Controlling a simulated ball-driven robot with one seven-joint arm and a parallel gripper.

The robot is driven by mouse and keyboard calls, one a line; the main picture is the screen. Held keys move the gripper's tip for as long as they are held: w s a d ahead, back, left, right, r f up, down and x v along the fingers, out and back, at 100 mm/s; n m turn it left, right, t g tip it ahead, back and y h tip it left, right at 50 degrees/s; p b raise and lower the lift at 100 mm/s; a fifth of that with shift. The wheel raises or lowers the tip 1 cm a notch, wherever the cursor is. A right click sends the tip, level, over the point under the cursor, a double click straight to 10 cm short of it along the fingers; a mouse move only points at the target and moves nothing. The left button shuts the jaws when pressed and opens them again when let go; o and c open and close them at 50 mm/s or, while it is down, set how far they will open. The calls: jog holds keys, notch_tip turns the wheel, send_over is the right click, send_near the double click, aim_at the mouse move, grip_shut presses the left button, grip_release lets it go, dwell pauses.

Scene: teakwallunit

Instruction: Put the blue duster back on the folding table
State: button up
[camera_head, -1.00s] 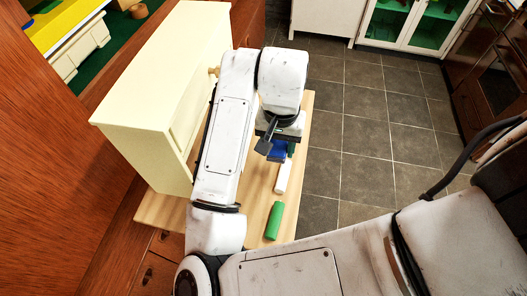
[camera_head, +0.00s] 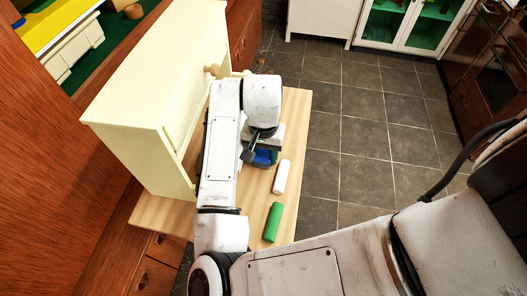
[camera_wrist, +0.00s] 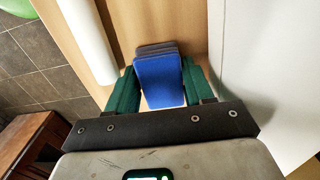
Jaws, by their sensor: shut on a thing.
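The blue duster (camera_head: 265,157) is between the fingers of my gripper (camera_head: 262,160) in the head view. In the wrist view the duster (camera_wrist: 160,80) has a flat blue face and grey layers at its far edge. My gripper's green fingers (camera_wrist: 161,88) are shut on its two sides. The light wood folding table (camera_head: 296,108) is under the duster; I cannot tell whether they touch. My arm hides part of the tabletop.
A white cylinder (camera_head: 282,176) and a green cylinder (camera_head: 272,222) lie on the table, right of and nearer than the duster. A cream cabinet (camera_head: 150,110) fills the table's left side. Tiled floor (camera_head: 365,140) lies beyond the right edge.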

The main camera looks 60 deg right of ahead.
aim_at(264, 152)
jog(key=shift+f, duration=0.1)
jog(key=o, duration=0.7)
notch_tip(264, 152, up, 12)
jog(key=shift+r+p, duration=0.15)
jog(key=shift+p, duration=1.05)
